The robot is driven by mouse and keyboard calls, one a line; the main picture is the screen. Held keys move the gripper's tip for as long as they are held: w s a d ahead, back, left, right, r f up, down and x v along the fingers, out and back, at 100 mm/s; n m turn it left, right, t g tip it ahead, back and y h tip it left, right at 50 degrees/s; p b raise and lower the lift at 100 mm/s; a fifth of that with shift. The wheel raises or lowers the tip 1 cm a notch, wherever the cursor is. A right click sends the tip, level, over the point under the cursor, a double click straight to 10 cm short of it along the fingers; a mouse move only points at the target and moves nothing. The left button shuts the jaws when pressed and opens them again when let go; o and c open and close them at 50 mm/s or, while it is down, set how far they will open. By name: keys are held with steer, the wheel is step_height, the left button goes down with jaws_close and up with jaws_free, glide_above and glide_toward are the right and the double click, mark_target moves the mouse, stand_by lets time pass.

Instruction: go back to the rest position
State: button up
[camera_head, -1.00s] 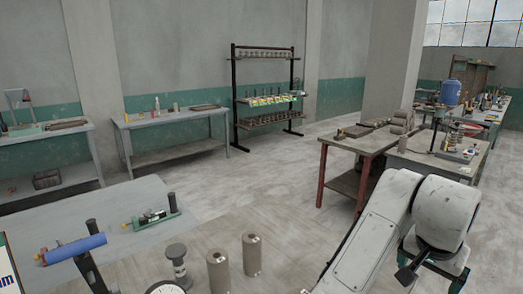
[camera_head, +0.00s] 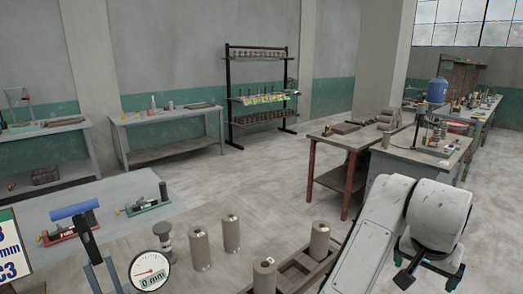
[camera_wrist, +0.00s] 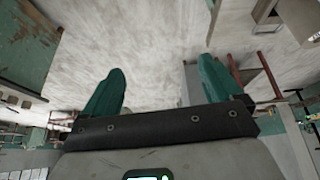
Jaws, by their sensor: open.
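My gripper shows in the wrist view (camera_wrist: 160,95), its two green fingers wide apart with nothing between them. Beyond the fingers are the pale floor and some benches, seen at an odd tilt.
A dial gauge reading 0 mm (camera_head: 150,270), a blue-handled tool (camera_head: 75,210) and a green fixture (camera_head: 148,205) are on the near table (camera_head: 110,193). A red-legged bench (camera_head: 345,160) stands to the right, a black rack (camera_head: 258,95) at the back. The floor between (camera_head: 250,175) is clear.

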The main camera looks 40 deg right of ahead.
steer(key=w+a+f+n+t, duration=0.1)
steer(key=w+a+f+n, duration=0.1)
steer(key=a+f+n, duration=0.35)
steer(key=w+a+f+n+t, duration=0.1)
steer(key=a+f+n, duration=0.2)
steer(key=f+n, duration=0.45)
steer(key=s+a+f+n+y, duration=0.1)
steer(key=s+a+f+y, duration=0.1)
steer(key=s+a+f, duration=0.2)
steer(key=s+a+f+n+g+y, duration=0.1)
steer(key=s+a+f, duration=0.3)
steer(key=a+f, duration=0.5)
steer(key=shift+s+a+n+y, duration=0.35)
steer(key=shift+a+n+y, duration=0.05)
steer(key=shift+a+y, duration=0.55)
steer(key=shift+f, duration=0.1)
